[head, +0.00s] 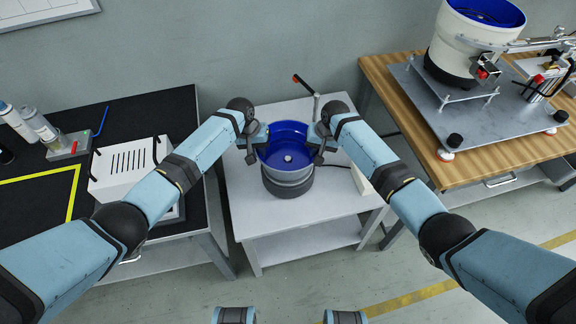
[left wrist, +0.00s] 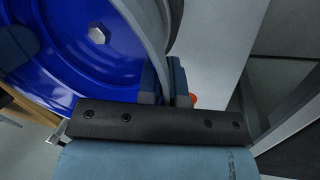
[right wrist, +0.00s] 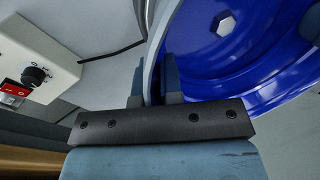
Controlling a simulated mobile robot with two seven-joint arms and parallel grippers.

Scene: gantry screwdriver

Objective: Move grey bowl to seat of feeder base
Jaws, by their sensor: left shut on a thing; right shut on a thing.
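The grey bowl (head: 288,172) has a blue inside with a bolt head at its centre. It is upright over the black round feeder base (head: 287,188) on the small grey table; whether it touches the base cannot be told. My left gripper (head: 260,140) is shut on the bowl's left rim, and its fingers show on the rim in the left wrist view (left wrist: 165,85). My right gripper (head: 318,138) is shut on the right rim, also seen in the right wrist view (right wrist: 165,85). The seat of the base is hidden under the bowl.
A white control box (head: 362,180) with a knob and red switch stands right of the bowl. A red-tipped post (head: 315,100) rises behind it. A black bench (head: 40,215) with a white vented box (head: 130,170) is left; a wooden bench (head: 480,160) with another feeder is right.

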